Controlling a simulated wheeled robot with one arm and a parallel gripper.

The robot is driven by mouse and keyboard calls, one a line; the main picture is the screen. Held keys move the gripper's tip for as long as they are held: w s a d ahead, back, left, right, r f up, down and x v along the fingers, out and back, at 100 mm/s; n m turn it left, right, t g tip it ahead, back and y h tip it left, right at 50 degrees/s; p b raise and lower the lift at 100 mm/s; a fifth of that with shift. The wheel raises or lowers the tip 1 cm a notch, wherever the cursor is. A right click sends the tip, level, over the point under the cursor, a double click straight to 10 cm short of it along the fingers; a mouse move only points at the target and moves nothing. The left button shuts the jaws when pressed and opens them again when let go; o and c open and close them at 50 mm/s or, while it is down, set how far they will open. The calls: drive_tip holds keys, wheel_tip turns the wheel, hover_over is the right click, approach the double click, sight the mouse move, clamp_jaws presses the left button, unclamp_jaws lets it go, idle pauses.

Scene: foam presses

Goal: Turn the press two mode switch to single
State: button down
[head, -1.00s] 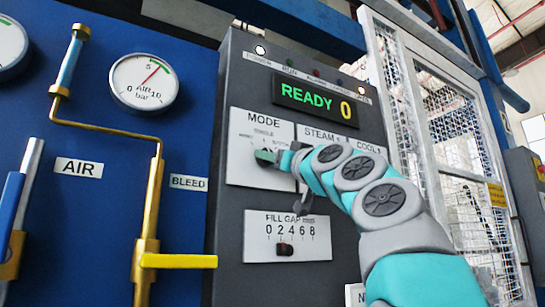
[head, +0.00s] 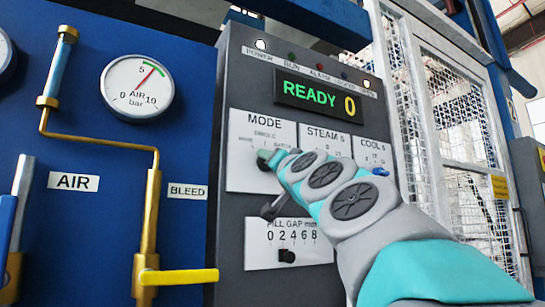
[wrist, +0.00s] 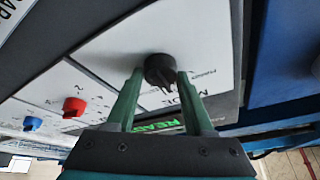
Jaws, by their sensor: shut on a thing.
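The mode switch is a round black knob (wrist: 160,70) on a white plate labelled MODE (head: 245,170). In the wrist view the two green fingers of my gripper (wrist: 158,82) stand on either side of the knob and are shut on it. In the head view my gripper (head: 265,158) reaches the MODE plate from the right. There the knob is largely hidden by my gripper, and the way its pointer is set cannot be read. The green display (head: 318,101) above reads READY 0.
STEAM (head: 325,133) and COOL (head: 372,146) plates sit right of MODE, partly behind my arm. A red knob (wrist: 74,107) and a blue knob (wrist: 32,123) show in the wrist view. The FILL GAP slider (head: 287,256) is below. A yellow-handled valve (head: 180,276) stands left.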

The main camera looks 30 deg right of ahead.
idle(0.3)
drive_tip(key=shift+c, duration=1.4)
unclamp_jaws()
drive_tip(key=d+b+v, duration=0.1)
drive_tip(key=v, duration=0.6)
drive_tip(key=shift+s+a+f+b, duration=0.2)
drive_tip(key=shift+s+a+b, duration=0.15)
drive_tip(key=shift+a, duration=0.15)
drive_tip(key=shift+s, duration=0.1)
